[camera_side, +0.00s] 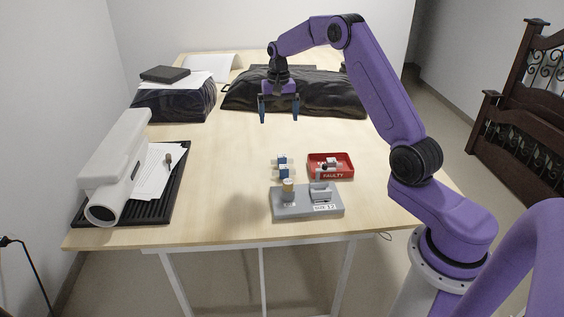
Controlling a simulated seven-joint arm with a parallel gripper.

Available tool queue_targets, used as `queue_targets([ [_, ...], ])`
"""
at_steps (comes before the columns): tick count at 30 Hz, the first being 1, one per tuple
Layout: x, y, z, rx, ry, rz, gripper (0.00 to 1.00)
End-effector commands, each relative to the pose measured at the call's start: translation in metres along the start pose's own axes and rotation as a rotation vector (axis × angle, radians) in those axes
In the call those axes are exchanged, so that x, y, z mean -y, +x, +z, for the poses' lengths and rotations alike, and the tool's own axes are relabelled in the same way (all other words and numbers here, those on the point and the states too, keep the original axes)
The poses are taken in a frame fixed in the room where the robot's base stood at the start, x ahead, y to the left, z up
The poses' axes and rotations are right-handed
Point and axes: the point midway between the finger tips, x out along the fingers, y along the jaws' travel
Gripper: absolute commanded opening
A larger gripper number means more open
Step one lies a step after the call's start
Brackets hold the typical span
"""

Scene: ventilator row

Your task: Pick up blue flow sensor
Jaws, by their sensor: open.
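Two small blue-and-white sensors lie close together near the middle front of the wooden table. One blue flow sensor (282,160) is behind the other blue sensor (284,172). I cannot tell which one the task means. My gripper (279,118) points down with its two fingers apart. It is empty and appears well above the table, behind the sensors in the picture and touching nothing.
A grey fixture (306,208) with a small label stands just in front of the sensors. A red tray (345,172) marked FAULTY holds a small part at right. A white device (117,165) on a black mat (170,207) is at left. Dark bags (325,96) lie at the back.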

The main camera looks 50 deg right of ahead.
Motion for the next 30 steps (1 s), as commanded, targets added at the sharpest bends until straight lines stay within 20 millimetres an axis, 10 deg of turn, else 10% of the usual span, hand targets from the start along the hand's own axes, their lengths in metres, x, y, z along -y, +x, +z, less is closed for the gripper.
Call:
queue_targets([
  [30,-0.016,0.129,-0.016,0.000,0.066,0.000,1.00],
])
